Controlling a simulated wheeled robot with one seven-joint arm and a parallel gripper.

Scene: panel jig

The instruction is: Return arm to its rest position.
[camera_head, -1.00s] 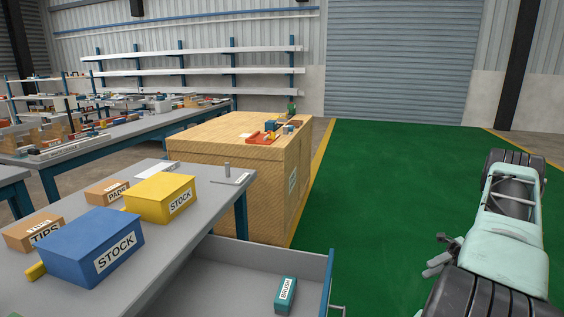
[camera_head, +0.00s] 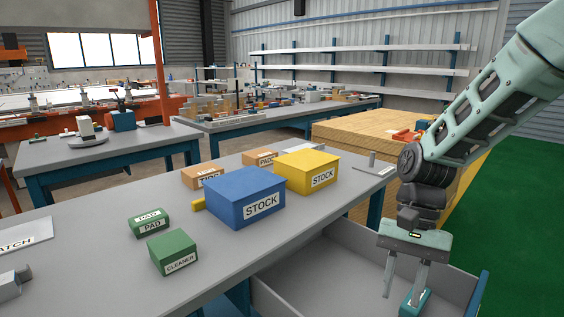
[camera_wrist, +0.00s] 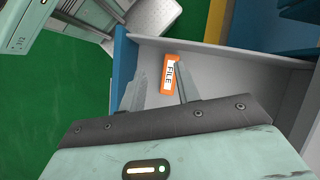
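My arm comes down from the upper right in the head view. My gripper (camera_head: 402,294) points down over the open grey drawer (camera_head: 325,265), with its two fingers apart. In the wrist view my gripper (camera_wrist: 160,78) is also open. An orange box (camera_wrist: 171,68) labelled FILE lies in the drawer beyond and between the fingertips, and seems free of them.
The grey bench (camera_head: 90,220) holds a blue STOCK box (camera_head: 235,195), a yellow STOCK box (camera_head: 300,165), a green CLEANER box (camera_head: 172,250) and PAD boxes. A wooden crate (camera_head: 350,140) stands behind my arm. Green floor (camera_head: 500,190) is open at the right.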

